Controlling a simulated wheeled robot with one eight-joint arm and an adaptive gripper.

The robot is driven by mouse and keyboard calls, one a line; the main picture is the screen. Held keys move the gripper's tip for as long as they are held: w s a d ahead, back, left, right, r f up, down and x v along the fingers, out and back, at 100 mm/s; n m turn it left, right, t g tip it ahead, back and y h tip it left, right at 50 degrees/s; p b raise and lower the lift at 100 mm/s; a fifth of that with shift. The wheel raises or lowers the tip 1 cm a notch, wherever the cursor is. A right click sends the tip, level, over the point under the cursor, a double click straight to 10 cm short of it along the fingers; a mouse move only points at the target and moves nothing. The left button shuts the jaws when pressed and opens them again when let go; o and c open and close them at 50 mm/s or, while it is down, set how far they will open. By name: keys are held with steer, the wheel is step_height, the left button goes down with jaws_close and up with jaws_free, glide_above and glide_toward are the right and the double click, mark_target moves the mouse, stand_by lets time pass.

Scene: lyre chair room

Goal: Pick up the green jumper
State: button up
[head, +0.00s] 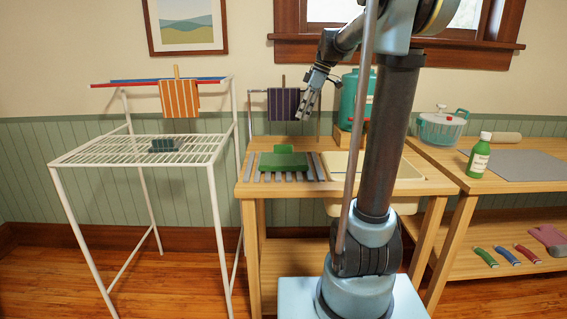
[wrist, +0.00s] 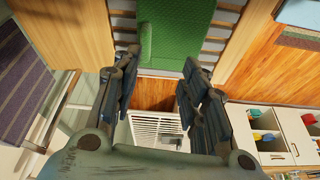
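The green jumper (head: 283,161) lies folded on a slatted section at the left of the wooden counter. It also shows in the wrist view (wrist: 176,32) at the top, beyond my fingertips, with a knitted texture. My gripper (head: 305,114) is above and a little to the right of the jumper, apart from it. In the wrist view, its two dark fingers (wrist: 160,64) are spread wide with nothing between them.
A dark striped cloth (head: 284,103) hangs on a rail behind the jumper. A teal container (head: 353,97) stands to the right, near a white basin (head: 343,167). A white wire rack (head: 110,150) stands left, holding a small dark item (head: 164,145) and an orange striped cloth (head: 179,98).

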steer(key=w+a+n, duration=0.1)
steer(key=w+n, duration=0.1)
steer(key=w, duration=0.1)
glide_toward(283, 145)
steer(key=f, duration=0.1)
steer(key=w+a+f, duration=0.1)
steer(key=f, duration=0.3)
steer(key=shift+w+a, duration=0.15)
steer(key=shift+w, duration=0.1)
steer(key=shift+s+a+x, duration=0.1)
steer(key=shift+x, duration=1.2)
steer(key=shift+s+a+x, duration=0.1)
steer(key=shift+x, duration=1.15)
jaws_close()
